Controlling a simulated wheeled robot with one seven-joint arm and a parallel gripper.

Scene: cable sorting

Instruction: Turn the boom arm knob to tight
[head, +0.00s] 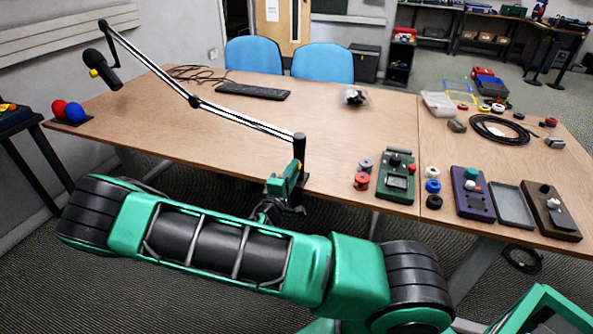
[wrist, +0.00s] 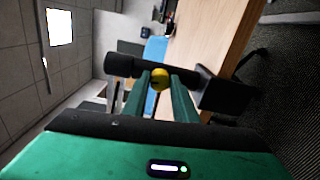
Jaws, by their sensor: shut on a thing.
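The boom arm (head: 200,104) is clamped at the table's front edge by a black post (head: 299,150). Its jointed rods reach back left to a black microphone (head: 102,70). In the wrist view the post (wrist: 124,65) lies sideways, with the round yellow knob (wrist: 159,79) on it. My gripper (wrist: 166,84) is shut on the yellow knob, one green finger on each side. In the head view my gripper (head: 284,184) is at the post, and the knob is mostly hidden. I cannot read any mark for tight or loose.
Red and blue balls (head: 75,112) sit at the table's left corner. A keyboard (head: 252,91) lies at the back. Spools (head: 362,179) and a green device (head: 396,180) stand right of the post. A black cable coil (head: 497,129) lies farther right. The table's middle is clear.

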